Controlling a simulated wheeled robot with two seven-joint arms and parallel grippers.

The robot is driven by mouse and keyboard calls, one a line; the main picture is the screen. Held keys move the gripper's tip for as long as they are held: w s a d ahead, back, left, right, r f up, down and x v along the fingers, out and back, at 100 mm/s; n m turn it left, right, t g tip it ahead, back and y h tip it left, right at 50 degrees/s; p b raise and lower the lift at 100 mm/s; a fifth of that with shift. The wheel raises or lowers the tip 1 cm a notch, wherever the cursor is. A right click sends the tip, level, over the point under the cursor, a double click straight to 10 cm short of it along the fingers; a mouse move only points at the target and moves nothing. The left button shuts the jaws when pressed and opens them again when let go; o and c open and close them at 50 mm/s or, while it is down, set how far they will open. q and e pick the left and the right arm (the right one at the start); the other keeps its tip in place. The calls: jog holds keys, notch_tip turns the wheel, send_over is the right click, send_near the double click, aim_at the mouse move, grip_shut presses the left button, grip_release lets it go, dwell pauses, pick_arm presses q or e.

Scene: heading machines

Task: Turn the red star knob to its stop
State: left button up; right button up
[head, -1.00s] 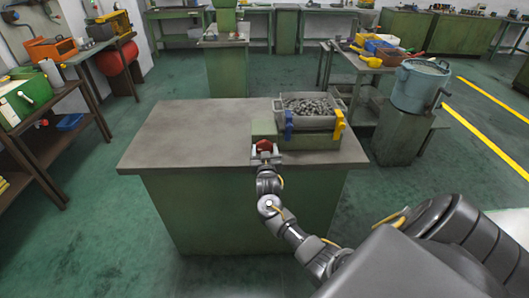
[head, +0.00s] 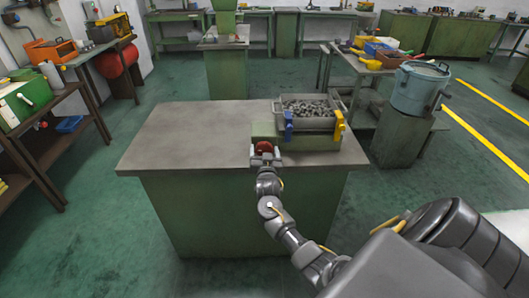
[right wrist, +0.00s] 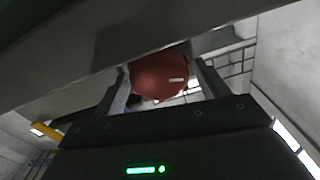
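The red star knob (head: 264,147) sits on the front of the green machine block near the front edge of the grey bench top. It also shows in the right wrist view (right wrist: 160,75) as a dark red rounded shape with a small pale mark; its points cannot be made out. My right gripper (head: 265,155) is at the knob, with one finger on each side. In the right wrist view the fingers (right wrist: 163,85) stand apart with narrow gaps beside the knob, so the gripper looks open around it. My left gripper is not in view.
A grey bin (head: 312,121) of small metal parts stands on the green block (head: 318,143), with a blue lever (head: 288,125) and a yellow lever (head: 339,126) in front. The bench top (head: 190,135) is clear to the left. A blue-grey drum (head: 420,86) stands to the right.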

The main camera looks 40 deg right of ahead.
jog(key=shift+o, duration=0.6)
jog(key=shift+s+a+f, duration=0.1)
jog(key=shift+s+a, duration=0.05)
jog(key=shift+s, duration=0.05)
jog(key=b+v, duration=0.1)
jog(key=v, duration=0.9)
jog(key=shift+s+a, duration=0.1)
jog(key=shift+a, duration=0.05)
